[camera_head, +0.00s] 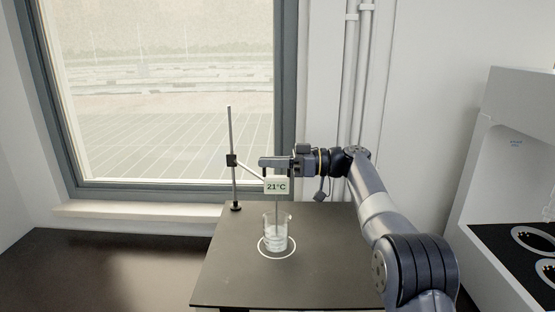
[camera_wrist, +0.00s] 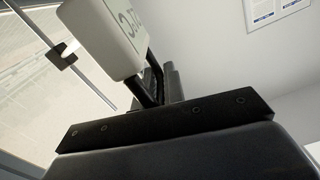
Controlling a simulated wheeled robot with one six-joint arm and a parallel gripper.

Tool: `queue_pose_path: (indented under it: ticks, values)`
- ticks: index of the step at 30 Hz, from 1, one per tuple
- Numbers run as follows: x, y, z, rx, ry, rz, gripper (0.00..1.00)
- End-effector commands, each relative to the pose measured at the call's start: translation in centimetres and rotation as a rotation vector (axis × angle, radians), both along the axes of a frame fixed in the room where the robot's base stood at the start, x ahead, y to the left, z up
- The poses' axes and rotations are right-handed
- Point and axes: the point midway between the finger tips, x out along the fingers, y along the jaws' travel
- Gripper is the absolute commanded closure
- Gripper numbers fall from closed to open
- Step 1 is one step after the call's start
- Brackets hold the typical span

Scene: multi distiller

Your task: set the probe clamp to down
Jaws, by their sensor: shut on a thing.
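The probe clamp (camera_head: 231,160) is a dark block on an upright metal rod (camera_head: 230,130), with a pale arm (camera_head: 251,172) sloping down right to a white display (camera_head: 276,186) reading 21°C. A thin probe runs down from the display to the glass beaker (camera_head: 276,234); I cannot tell how deep its tip sits. My gripper (camera_head: 278,168) reaches in from the right and is shut at the top of the display unit. In the wrist view the display (camera_wrist: 104,36) is close against my fingers (camera_wrist: 152,88), and the clamp block (camera_wrist: 61,56) shows on the rod. The exact grip is hidden.
The beaker stands inside a white ring on the dark table (camera_head: 215,285). The window (camera_head: 165,100) and its sill (camera_head: 130,209) are behind. A white appliance (camera_head: 515,150) with dark round-marked panels stands at right. The table front is clear.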

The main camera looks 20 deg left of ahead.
Motion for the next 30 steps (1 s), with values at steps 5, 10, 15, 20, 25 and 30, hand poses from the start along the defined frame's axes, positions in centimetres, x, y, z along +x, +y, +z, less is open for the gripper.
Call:
queue_pose_path:
  ticks: [5,10,15,20,25,30]
  values:
    - [-0.07,-0.01,-1.64,-0.002,0.002,0.003,1.0]
    - [-0.05,-0.01,-1.7,-0.005,0.005,0.005,1.0]
    - [-0.05,-0.01,-1.85,-0.007,0.007,0.006,0.84]
    - [-0.04,-0.02,-1.64,-0.004,0.004,0.004,0.71]
    - [-0.02,-0.03,-1.51,-0.002,0.001,0.001,0.69]
    - [0.14,-0.5,-1.49,-0.001,0.001,0.0,0.69]
